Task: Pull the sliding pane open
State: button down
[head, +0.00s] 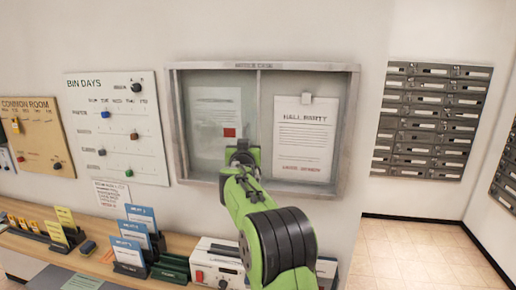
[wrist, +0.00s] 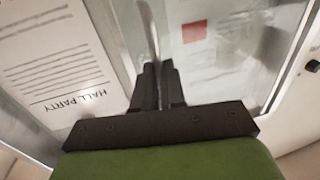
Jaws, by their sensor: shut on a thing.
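A framed notice case (head: 354,130) hangs on the wall. Its left half is behind a greenish sliding pane (head: 215,82), with a vertical edge strip (head: 258,100) near the case's middle. The right half shows a "Hall Party" sheet (head: 303,135) clearly. My gripper (head: 241,150) is at the lower part of the pane, near that strip. In the wrist view my gripper (wrist: 156,82) has its jaws shut on a thin upright grey bar (wrist: 149,30), which looks like the pane's handle or edge. The exact contact is partly hidden by the fingers.
A Bin Days board (head: 118,127) hangs left, grey mailboxes (head: 430,120) right. Floor (head: 410,250) at right is clear.

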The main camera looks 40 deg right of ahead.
jog(key=shift+w+a, duration=0.15)
jog(key=c, duration=1.2)
grip_release()
jog(key=b+v, duration=0.5)
jog(key=v, duration=1)
jog(key=shift+s+a, duration=0.25)
jog(key=shift+s, duration=0.05)
